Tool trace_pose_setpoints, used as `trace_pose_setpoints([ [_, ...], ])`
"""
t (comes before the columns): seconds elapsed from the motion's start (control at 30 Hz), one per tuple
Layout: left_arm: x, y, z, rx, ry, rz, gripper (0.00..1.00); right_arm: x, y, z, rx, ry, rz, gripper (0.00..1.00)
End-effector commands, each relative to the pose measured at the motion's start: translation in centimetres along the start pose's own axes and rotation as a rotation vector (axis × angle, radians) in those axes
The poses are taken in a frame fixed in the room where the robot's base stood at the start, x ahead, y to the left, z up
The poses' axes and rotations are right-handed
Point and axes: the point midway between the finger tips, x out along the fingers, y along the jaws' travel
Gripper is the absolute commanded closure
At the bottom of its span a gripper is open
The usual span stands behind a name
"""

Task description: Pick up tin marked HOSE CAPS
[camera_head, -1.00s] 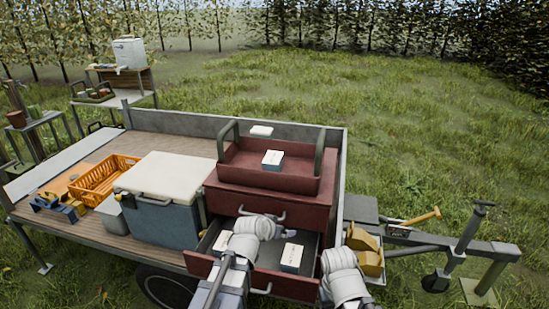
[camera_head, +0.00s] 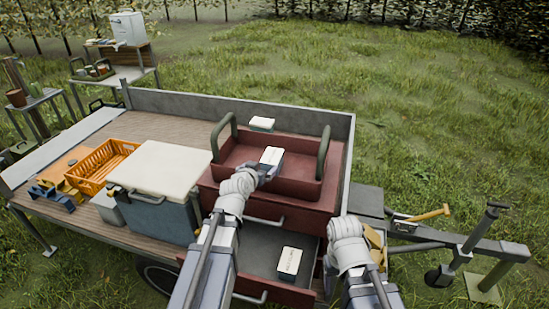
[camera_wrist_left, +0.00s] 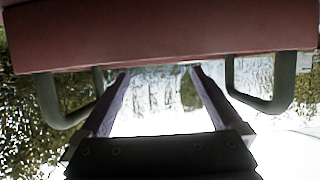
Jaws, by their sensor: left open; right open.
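A tin with a white lid and dark sides (camera_head: 272,156) stands in the red open tray; its lid marking is too small to read. My left gripper (camera_head: 267,173) is open at the tin's near side; whether it touches is unclear. In the left wrist view its two fingers (camera_wrist_left: 160,72) are spread, with no tin clearly visible between them. Another white-lidded tin (camera_head: 289,261) stands in the open drawer, its label also unreadable. My right gripper is open, largely hidden behind its own wrist near the drawer's right side.
The tray (camera_head: 318,190) has upright dark handles and sits on a red chest with an open drawer (camera_head: 262,290). A white block (camera_head: 262,124) is behind the tray. A white-lidded cooler (camera_head: 160,168) and orange crate (camera_head: 88,182) stand left on the trailer.

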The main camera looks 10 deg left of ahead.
Motion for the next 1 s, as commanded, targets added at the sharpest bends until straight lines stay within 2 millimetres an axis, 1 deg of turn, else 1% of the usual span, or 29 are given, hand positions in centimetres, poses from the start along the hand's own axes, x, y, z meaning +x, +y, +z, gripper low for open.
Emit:
trace_pose_setpoints([
  [0.23,0.2,-0.1,0.0,-0.001,0.002,-0.001,0.00,0.1,0.0,0.0,0.000,0.000,0.000,0.36],
  [0.47,2.6,-0.1,0.1,-0.002,0.001,0.000,0.00,1.1,-0.1,-0.1,0.000,0.000,0.000,0.36],
  [0.67,2.9,0.0,0.1,-0.001,0.001,-0.001,0.00,1.2,-0.1,-0.1,0.000,0.000,0.000,0.36],
  [0.77,3.8,0.0,0.4,0.000,0.001,-0.001,0.00,1.8,-0.2,-0.1,0.001,0.000,0.000,0.36],
  [0.93,6.3,0.0,1.0,-0.001,0.001,0.000,0.00,3.3,-0.3,-0.2,0.001,0.000,0.000,0.36],
  [1.0,7.3,0.0,0.8,-0.001,0.001,0.000,0.00,3.5,-0.3,-0.2,0.001,0.000,0.000,0.36],
])
